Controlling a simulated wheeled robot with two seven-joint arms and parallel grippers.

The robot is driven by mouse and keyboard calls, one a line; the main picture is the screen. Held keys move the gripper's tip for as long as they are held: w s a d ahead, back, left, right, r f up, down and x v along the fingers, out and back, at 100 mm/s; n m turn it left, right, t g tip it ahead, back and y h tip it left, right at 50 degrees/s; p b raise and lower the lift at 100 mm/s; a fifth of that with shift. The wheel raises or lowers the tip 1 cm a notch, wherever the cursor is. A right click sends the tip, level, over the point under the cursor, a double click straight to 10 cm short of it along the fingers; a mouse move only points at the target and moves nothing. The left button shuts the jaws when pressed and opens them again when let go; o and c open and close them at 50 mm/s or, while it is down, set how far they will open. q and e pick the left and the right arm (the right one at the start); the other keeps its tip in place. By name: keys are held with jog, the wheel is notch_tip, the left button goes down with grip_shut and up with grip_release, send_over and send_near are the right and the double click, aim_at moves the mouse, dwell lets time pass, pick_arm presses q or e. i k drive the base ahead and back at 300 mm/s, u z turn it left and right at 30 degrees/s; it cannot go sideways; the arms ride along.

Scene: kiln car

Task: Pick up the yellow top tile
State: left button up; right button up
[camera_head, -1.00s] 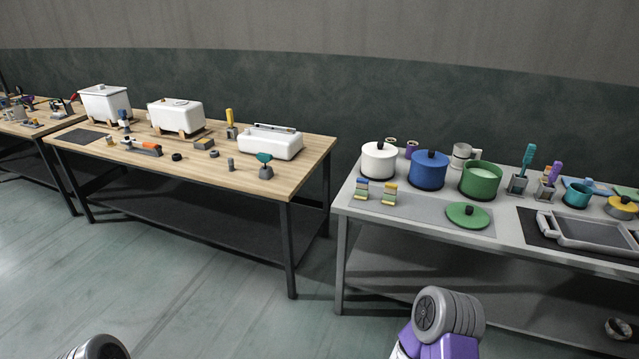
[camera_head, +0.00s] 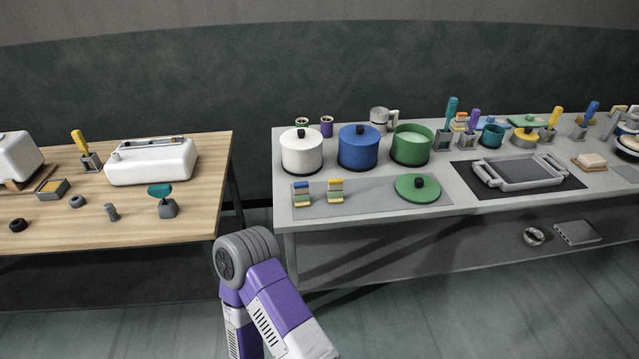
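Two small tile stacks stand side by side on a grey mat (camera_head: 377,206) near the left front of the grey table. The right stack has a yellow top tile (camera_head: 336,182) with several differently coloured layers beneath it. The left stack has a blue top tile (camera_head: 301,185). The yellow top tile rests on its stack, with nothing touching it from above. A purple and grey arm of mine rises from the bottom of the picture, left of and below the stacks. Neither of my grippers is in view.
White, blue (camera_head: 358,147) and green (camera_head: 411,145) pots stand behind the mat. A green lid (camera_head: 417,188) lies right of the stacks, and a grey tray (camera_head: 518,173) sits farther right. A wooden table (camera_head: 140,220) stands left across a gap.

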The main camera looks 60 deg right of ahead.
aim_at(334, 194)
jog(key=z, duration=0.75)
jog(key=i, duration=1)
jog(key=z, duration=0.95)
